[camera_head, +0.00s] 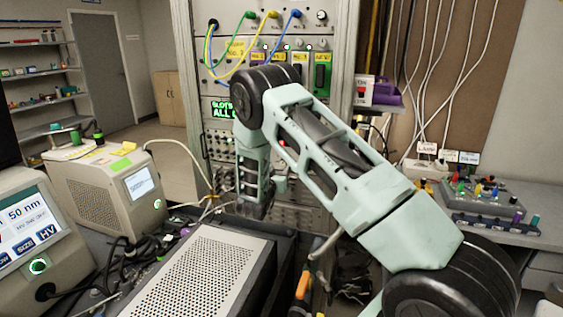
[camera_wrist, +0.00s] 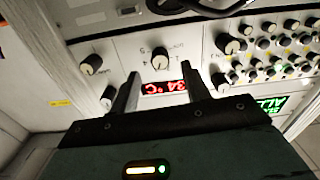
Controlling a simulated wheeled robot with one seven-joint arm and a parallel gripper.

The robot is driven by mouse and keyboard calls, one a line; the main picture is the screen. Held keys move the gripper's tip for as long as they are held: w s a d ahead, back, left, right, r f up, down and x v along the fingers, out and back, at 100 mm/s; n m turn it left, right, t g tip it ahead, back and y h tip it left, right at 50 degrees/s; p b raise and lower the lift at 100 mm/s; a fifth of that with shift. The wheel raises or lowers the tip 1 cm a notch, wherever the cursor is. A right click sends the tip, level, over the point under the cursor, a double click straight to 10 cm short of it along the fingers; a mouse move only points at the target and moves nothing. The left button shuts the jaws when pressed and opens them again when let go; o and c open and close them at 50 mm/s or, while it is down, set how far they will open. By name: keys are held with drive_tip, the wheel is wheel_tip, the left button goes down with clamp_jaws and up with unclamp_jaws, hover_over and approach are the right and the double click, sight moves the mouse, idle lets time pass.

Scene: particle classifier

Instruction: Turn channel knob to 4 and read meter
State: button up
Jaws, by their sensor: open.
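In the wrist view, a round knob (camera_wrist: 160,60) with a pale face stands on a light panel. Small digits are marked around it, and its pointer setting is too small to read surely. A red digital meter (camera_wrist: 164,87) sits just below it, seen turned and partly between the fingers; it seems to show 34 with a °C-like mark. My gripper (camera_wrist: 161,80) is open and empty, its two fingers apart on either side of the meter, with the knob just beyond the tips. In the head view, my arm hides the knob and meter.
Other knobs (camera_wrist: 91,64) flank this one closely, with rows of small knobs at right. In the head view, the tall rack (camera_head: 183,70) carries looped cables and a green display (camera_head: 222,109). A perforated metal box (camera_head: 200,280) stands in front, near my arm.

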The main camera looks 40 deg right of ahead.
sight(283, 164)
drive_tip(key=shift+p+x, duration=0.5)
drive_tip(key=shift+x, duration=1.8)
drive_tip(key=c, duration=1)
drive_tip(key=shift+f+b, duration=0.15)
drive_tip(key=shift+b, duration=0.25)
